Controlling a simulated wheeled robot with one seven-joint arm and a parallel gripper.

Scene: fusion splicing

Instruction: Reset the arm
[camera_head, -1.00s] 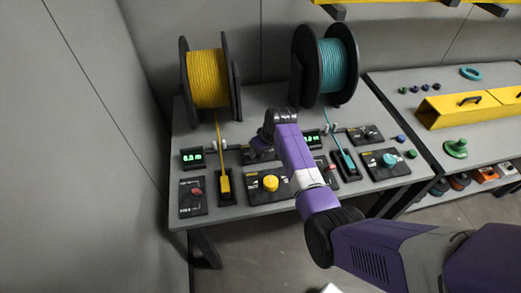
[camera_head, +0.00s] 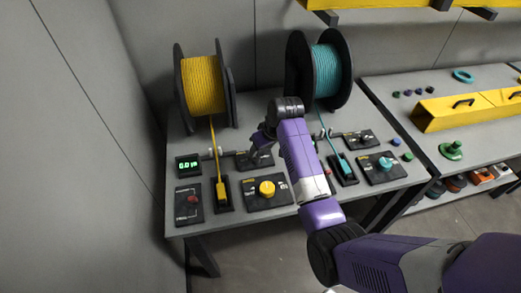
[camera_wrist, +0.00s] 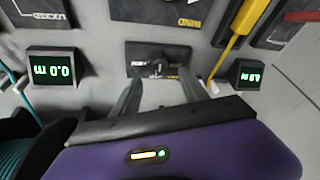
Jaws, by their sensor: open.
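My purple arm reaches over the grey workbench (camera_head: 245,222) in the head view. My gripper (camera_head: 262,146) is above the bench, over a small black switch panel behind the yellow knob panel. In the wrist view my gripper (camera_wrist: 158,96) has its two fingers apart with nothing between them. A black panel with a small lever (camera_wrist: 158,62) lies beyond the fingertips. Whether the fingers touch the lever cannot be told.
A yellow cable spool (camera_head: 203,85) and a teal cable spool (camera_head: 327,72) stand at the back. The yellow knob (camera_head: 267,188), teal knob (camera_head: 386,163), red switch (camera_head: 192,199) and green display (camera_head: 188,165) are on the bench.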

